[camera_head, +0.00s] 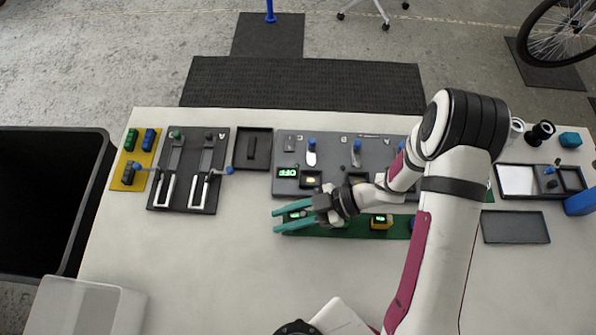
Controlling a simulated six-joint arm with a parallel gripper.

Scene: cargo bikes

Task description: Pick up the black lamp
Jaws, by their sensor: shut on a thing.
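My gripper (284,220) has two teal fingers. It is over the left end of a green strip (354,222) on the white table. A small dark thing with a lit green face, apparently the black lamp (297,214), is between the fingers, which are shut on it. The fingers partly hide it, and I cannot tell whether it is clear of the strip. A yellow lamp (381,221) with a lit green face stands on the strip to the right. A blue one, partly hidden by my arm, is further right.
A grey panel (290,185) with switches and a lit display lies behind the strip. A lever panel (188,190) and a yellow tray (124,180) with small blocks are at left. Dark trays (515,228) are at right. The table's front left is mostly clear.

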